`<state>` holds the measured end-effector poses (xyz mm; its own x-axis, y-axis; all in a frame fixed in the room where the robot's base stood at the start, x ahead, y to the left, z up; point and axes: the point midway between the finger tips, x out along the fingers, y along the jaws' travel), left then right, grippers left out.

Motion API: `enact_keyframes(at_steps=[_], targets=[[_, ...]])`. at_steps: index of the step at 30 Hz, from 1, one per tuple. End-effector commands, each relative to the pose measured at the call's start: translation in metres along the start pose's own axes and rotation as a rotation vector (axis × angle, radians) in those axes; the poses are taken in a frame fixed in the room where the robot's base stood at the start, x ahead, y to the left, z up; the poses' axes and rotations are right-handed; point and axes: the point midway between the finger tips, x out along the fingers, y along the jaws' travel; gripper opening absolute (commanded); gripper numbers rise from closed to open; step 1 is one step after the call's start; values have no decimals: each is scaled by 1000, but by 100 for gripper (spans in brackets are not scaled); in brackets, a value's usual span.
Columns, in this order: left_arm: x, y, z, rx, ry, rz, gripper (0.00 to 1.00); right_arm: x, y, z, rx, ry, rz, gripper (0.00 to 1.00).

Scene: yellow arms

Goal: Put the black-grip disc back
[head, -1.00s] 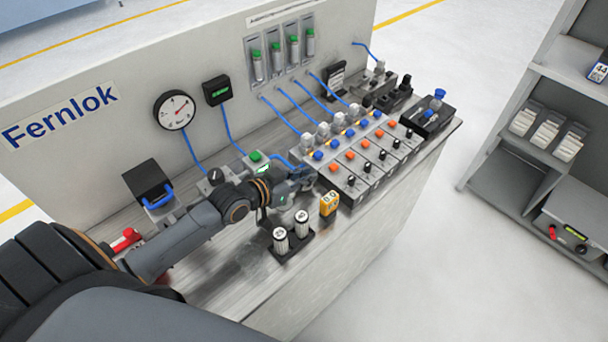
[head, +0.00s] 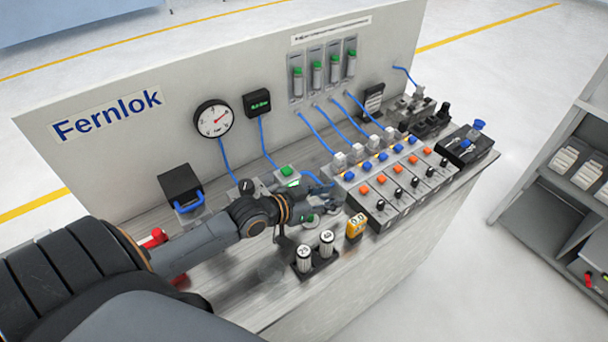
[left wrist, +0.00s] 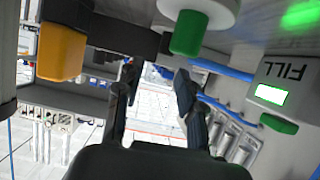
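My left gripper (head: 328,204) is over the bench, left of the row of valve modules. In the left wrist view its two dark fingers (left wrist: 155,82) are apart, with only background between them. A pale round disc with a green grip (left wrist: 195,22) is close by at the top of that view; it also shows beside the gripper in the head view (head: 312,219). A pale piece with a black grip (head: 246,186) sits on a grey block behind my arm. I cannot tell if it is the black-grip disc. My right gripper is not in view.
The FILL box (left wrist: 270,93) with a green button is behind the gripper. Blue hoses run to the back panel. Valve modules (head: 390,185) fill the right.

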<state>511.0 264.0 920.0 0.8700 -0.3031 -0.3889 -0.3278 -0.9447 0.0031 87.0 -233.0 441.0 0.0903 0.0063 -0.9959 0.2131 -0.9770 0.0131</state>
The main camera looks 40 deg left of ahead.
Motion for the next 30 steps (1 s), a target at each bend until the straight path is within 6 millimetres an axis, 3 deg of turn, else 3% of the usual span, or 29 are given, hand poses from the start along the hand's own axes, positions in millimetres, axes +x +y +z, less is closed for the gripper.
enact_keyframes(at_steps=[6, 15, 21, 30], targets=[[-43, 1, 0, 2, -1, 1, 38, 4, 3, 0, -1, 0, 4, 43], [-84, 0, -1, 1, 2, -1, 38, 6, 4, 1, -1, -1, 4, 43], [-95, 0, -2, 2, 5, 0, 38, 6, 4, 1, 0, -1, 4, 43], [-97, 0, -3, 2, 7, -1, 38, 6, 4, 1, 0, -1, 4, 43]])
